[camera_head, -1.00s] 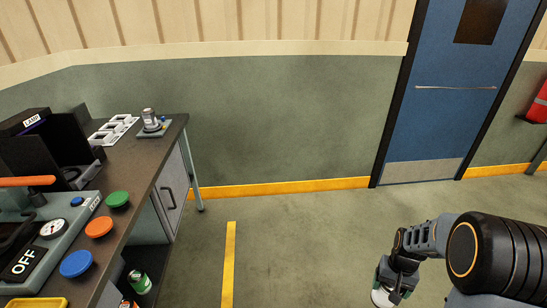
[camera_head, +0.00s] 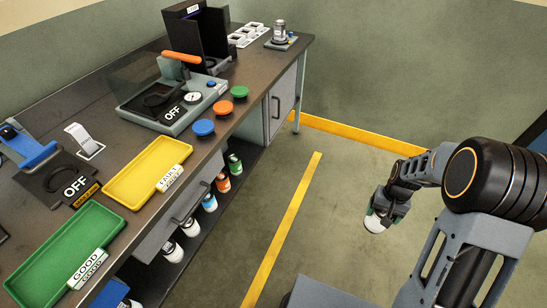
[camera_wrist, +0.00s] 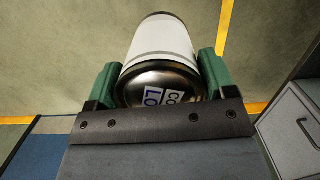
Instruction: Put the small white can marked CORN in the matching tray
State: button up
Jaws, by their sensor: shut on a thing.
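My gripper (camera_head: 381,212) is at the right in the head view, above the floor and away from the bench. It is shut on a small white can (camera_head: 375,224), which shows below the fingers. In the wrist view the white can (camera_wrist: 162,42) sits between green finger pads. Its dark metal end carries labels partly hidden by my gripper, with "LO" and "CO" showing; the full word CORN cannot be read. On the bench, a green tray (camera_head: 40,262) has a tag reading GOOD. A yellow tray (camera_head: 137,178) beside it has a tag, perhaps FAULTY. Both trays look empty.
The bench (camera_head: 67,150) runs along the left, with a press marked OFF (camera_head: 165,108), coloured buttons and a second OFF device (camera_head: 62,178). Several cans stand on the shelf below. Clear floor with a yellow line (camera_head: 285,235) lies between bench and gripper.

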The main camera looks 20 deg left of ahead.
aim_at(49, 275)
jog(key=u, duration=2.1)
